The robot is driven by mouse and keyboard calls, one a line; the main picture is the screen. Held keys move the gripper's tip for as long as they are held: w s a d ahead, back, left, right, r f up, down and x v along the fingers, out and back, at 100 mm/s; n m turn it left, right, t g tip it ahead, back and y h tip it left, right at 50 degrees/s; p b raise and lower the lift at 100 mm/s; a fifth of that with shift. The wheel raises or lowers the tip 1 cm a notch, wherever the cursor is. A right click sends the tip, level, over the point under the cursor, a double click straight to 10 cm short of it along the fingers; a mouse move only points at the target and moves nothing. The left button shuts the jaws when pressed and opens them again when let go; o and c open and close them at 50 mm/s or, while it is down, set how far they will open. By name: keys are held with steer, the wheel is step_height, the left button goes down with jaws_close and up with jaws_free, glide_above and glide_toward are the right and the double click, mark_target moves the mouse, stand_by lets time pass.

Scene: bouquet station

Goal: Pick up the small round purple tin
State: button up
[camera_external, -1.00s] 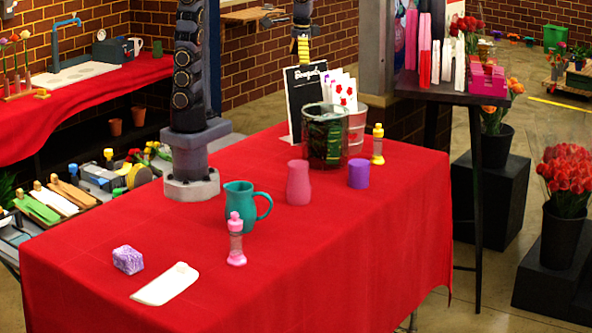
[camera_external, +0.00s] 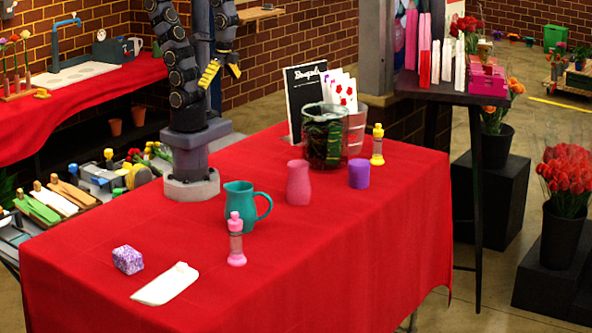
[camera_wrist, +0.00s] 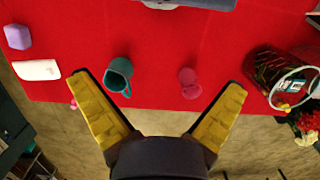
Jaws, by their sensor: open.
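The small round purple tin (camera_external: 359,174) stands on the red table, right of the pink vase (camera_external: 298,183) in the external view. I cannot make the tin out in the wrist view. My gripper (camera_external: 221,73) is high beside my arm, well away from the tin. In the wrist view my gripper (camera_wrist: 157,82) has its yellow fingers spread wide and holds nothing. The teal pitcher (camera_wrist: 118,75) and the pink vase (camera_wrist: 190,82) show below, between the fingers.
The table's right front is clear.

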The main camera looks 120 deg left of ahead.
steer(key=m+t+y, duration=0.1)
steer(key=m+y, duration=0.4)
steer(key=m, duration=1.4)
glide_above(359, 163)
steer(key=d, duration=0.2)
step_height(359, 163, down, 20)
steer(key=shift+r, duration=0.25)
steer(key=x, duration=0.7)
steer(key=shift+w+d+f, duration=0.15)
steer(key=shift+d, duration=0.1)
steer(key=shift+a+f, duration=0.15)
steer(key=shift+f, duration=0.25)
steer(key=c, duration=1.2)
